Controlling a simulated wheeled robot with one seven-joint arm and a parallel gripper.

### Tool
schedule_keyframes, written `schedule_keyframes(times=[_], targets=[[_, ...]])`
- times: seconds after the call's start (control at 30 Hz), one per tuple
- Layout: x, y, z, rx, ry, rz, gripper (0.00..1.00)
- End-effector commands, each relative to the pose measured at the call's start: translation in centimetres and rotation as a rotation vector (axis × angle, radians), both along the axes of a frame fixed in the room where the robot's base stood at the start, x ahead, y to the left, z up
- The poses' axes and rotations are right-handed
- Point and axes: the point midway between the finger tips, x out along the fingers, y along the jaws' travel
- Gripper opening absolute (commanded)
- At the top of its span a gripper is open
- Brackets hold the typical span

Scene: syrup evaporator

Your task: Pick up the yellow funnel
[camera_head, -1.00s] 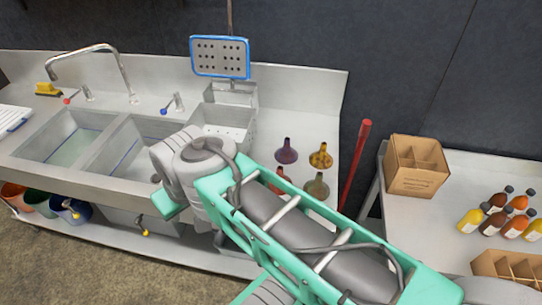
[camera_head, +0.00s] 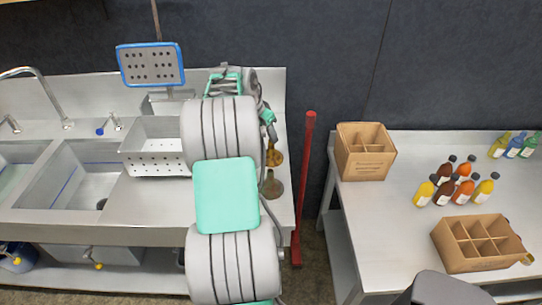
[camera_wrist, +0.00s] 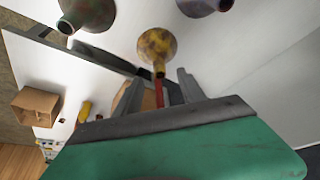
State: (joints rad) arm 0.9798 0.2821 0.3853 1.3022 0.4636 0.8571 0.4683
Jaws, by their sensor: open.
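The yellow funnel (camera_head: 276,157) stands spout-up on the steel counter, partly hidden behind my arm in the head view. In the wrist view the yellow funnel (camera_wrist: 156,44) is at top centre, its spout pointing towards the gap between my fingers. My gripper (camera_wrist: 159,84) is open and empty, close to the spout. I cannot tell whether the spout is between the fingers. In the head view my arm hides the fingers.
An olive-grey funnel (camera_wrist: 88,14) and a purple funnel (camera_wrist: 205,5) stand on either side of the yellow one. A red pole (camera_head: 304,185) stands right of the counter. A cardboard box (camera_head: 365,160) and several bottles (camera_head: 465,182) are on the right table. A perforated basket (camera_head: 155,150) is left.

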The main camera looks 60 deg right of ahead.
Motion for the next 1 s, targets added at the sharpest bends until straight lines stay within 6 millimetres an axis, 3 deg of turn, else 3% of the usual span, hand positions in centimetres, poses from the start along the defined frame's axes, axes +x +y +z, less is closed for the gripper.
schedule_keyframes(times=[0.3,0.57,1.0], targets=[[-0.7,-2.1,-4.5,0.002,0.001,0.001,0.48],[-0.6,-2.4,-5.3,-0.001,-0.002,0.005,0.48],[-0.6,-2.3,-5.3,0.0,-0.002,0.006,0.13]])
